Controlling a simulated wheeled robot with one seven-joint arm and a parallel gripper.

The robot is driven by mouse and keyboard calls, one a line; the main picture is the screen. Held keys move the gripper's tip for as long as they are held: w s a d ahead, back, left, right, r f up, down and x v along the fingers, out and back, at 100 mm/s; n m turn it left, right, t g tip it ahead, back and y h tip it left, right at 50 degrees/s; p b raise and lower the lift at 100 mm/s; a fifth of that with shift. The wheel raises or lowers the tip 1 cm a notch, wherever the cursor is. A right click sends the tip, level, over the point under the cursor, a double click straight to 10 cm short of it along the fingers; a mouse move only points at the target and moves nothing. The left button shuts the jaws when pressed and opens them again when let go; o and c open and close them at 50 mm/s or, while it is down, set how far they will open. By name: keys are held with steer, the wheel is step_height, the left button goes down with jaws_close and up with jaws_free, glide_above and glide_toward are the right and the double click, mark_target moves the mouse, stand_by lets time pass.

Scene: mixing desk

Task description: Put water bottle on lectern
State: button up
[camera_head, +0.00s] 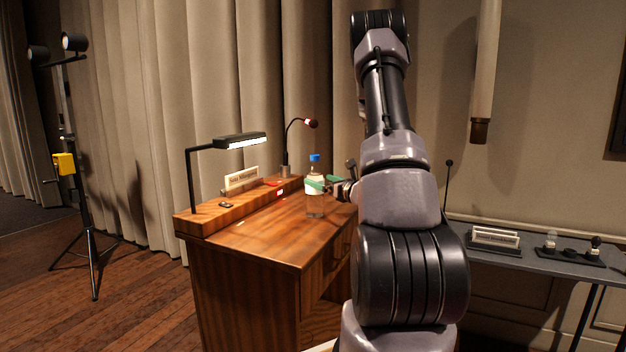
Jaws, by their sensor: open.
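The water bottle (315,205) is clear with a blue cap and a pale label. It stands upright on the sloping wooden top of the lectern (262,240), toward its right side. My gripper (318,184) is at the bottle's label height, with its green-tipped fingers beside the bottle. The jaws are open; whether a finger touches the bottle cannot be told. My arm covers the right part of the lectern.
On the lectern's back ledge are a lamp (240,141), a name card (241,179) and a gooseneck microphone (290,145). A dark side table (545,262) with small items stands right. A light stand (85,215) is at left.

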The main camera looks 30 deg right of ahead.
steer(key=s, duration=0.2)
steer(key=s+d, duration=0.1)
steer(key=s, duration=0.1)
steer(key=shift+s, duration=0.1)
steer(key=shift+s+a, duration=0.1)
steer(key=shift+s, duration=0.15)
steer(key=s+a+r+n+g+y, duration=0.25)
steer(key=a+r+n+y, duration=0.2)
steer(key=a, duration=0.35)
steer(key=s+a+r+n+g+y, duration=0.1)
steer(key=a+r+n+g+y, duration=0.3)
steer(key=a, duration=0.4)
steer(key=s+a+r+n+g, duration=0.3)
steer(key=s+a+n+g, duration=0.3)
steer(key=s+a+n, duration=0.45)
steer(key=s+d+r+n+t+h, duration=0.1)
steer(key=s+d+r+n+h, duration=0.1)
steer(key=s+n+h, duration=0.3)
steer(key=s+d+r+n+t+h, duration=0.1)
steer(key=s+d+r+n+h, duration=0.1)
steer(key=s+n+h, duration=0.3)
steer(key=shift+s+d+r+n, duration=0.3)
steer(key=shift+s+r+n, duration=0.1)
steer(key=shift+s+r, duration=0.4)
